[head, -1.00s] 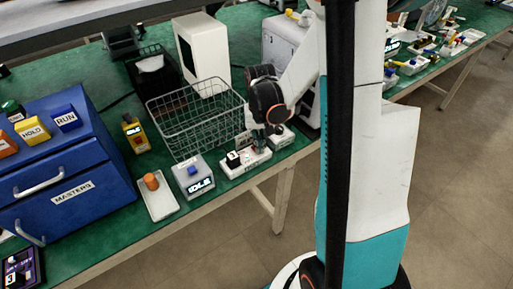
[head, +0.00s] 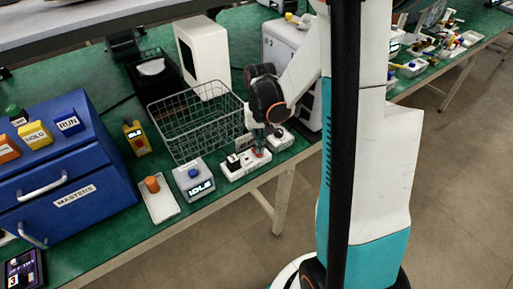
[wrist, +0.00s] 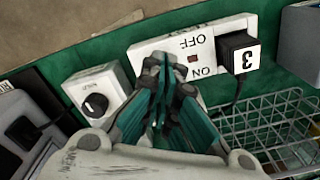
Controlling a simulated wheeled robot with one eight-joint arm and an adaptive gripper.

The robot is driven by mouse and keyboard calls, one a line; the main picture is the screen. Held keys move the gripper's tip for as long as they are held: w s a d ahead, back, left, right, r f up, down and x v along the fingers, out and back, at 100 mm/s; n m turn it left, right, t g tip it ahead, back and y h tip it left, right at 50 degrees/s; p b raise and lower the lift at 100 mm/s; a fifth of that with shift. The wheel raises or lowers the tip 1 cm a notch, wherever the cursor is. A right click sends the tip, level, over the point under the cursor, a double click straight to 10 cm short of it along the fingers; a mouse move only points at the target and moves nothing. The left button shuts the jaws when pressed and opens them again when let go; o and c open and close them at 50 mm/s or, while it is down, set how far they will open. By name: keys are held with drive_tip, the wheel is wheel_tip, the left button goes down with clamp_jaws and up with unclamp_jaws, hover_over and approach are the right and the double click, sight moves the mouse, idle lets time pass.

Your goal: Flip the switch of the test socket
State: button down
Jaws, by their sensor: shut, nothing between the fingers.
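The test socket is a white block with OFF and ON lettering; it shows in the wrist view (wrist: 180,48) and in the head view (head: 233,172) at the table's front edge. A small red part (wrist: 192,58) lies between the OFF and ON words. My gripper (wrist: 160,75) is shut and empty, its fingertips over the socket's left part beside the lettering. They hide that part, and I cannot tell whether they touch it. In the head view my gripper (head: 259,140) points down at the socket's right end.
A white box with a black knob (wrist: 95,103) stands left of the socket in the wrist view. A wire basket (head: 195,118) is behind the socket in the head view. A grey box with a lit display (head: 195,180) stands to its left.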

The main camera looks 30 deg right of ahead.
drive_tip(key=shift+r+p, duration=1.5)
drive_tip(key=shift+r, duration=0.85)
